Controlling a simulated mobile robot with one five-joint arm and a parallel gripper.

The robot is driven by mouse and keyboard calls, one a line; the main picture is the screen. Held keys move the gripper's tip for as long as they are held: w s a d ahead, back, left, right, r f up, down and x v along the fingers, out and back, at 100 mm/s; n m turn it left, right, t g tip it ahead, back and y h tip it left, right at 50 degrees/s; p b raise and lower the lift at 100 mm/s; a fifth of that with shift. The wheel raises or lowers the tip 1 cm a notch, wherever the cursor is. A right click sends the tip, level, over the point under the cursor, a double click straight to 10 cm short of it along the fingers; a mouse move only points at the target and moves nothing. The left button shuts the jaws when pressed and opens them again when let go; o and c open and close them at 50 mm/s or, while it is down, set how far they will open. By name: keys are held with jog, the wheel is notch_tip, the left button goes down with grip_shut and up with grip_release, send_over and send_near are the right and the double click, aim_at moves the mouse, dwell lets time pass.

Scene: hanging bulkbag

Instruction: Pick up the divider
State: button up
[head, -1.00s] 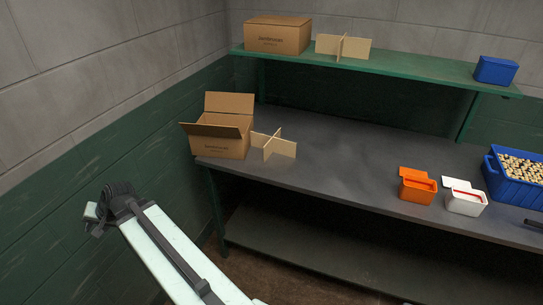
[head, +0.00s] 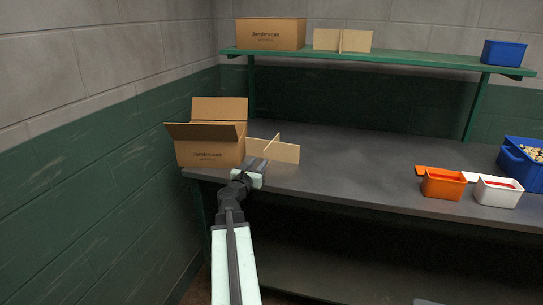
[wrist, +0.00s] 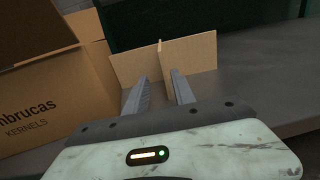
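The divider (head: 282,151) is two tan cardboard panels crossed together, standing upright on the grey bench beside the open box. It also shows in the wrist view (wrist: 190,55), straight ahead of my fingers. My gripper (head: 256,164) is at the bench's front edge, just in front of the divider, and hides part of it in the head view. In the wrist view my gripper (wrist: 160,82) has its two fingers apart with nothing held between them. The fingertips overlap the lower part of the divider in the picture; I cannot tell whether they touch it.
An open cardboard box (head: 208,152) stands directly left of the divider. A closed box (head: 271,34) and another divider (head: 342,40) are on the green shelf above. Orange (head: 442,186) and white (head: 498,192) tubs stand to the right. The bench middle is clear.

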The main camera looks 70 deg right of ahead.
aim_at(272, 150)
jog(key=d, duration=0.2)
jog(key=shift+s+d, duration=0.25)
jog(key=shift+d, duration=0.05)
jog(key=d, duration=0.5)
jog(key=shift+s+d, duration=0.15)
jog(key=shift+r, duration=0.1)
grip_shut()
